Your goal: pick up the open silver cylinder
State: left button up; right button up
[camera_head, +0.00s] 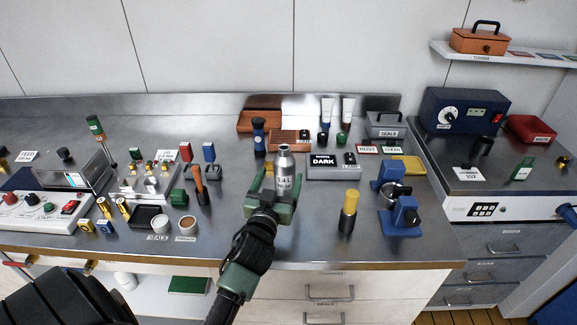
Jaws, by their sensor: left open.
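The open silver cylinder (284,162) stands upright on the steel bench near the middle of the head view. It has a narrow dark-topped neck and a printed label. My left gripper (279,190), green with a black wrist, reaches up from the bottom of the view. Its jaws are open, with a finger on each side of the cylinder's lower part in the picture. The gripper hides the cylinder's base, and I cannot tell whether the fingers touch it. My right gripper is not in view.
A yellow-topped black cylinder (348,212) and a blue clamp-like device (402,215) stand to the right. An orange-handled tool (199,184) stands left. Bare steel lies in front.

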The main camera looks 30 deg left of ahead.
aim_at(281, 172)
pick_arm(q)
jog(key=x, duration=0.2)
jog(key=p+x, duration=0.1)
jog(key=x, duration=0.1)
jog(key=shift+r, duration=0.4)
jog(key=p+x, duration=0.1)
jog(key=x, duration=0.2)
jog(key=shift+w+f, duration=0.25)
jog(key=shift+w+a, duration=0.1)
jog(key=shift+w, duration=0.05)
grip_shut()
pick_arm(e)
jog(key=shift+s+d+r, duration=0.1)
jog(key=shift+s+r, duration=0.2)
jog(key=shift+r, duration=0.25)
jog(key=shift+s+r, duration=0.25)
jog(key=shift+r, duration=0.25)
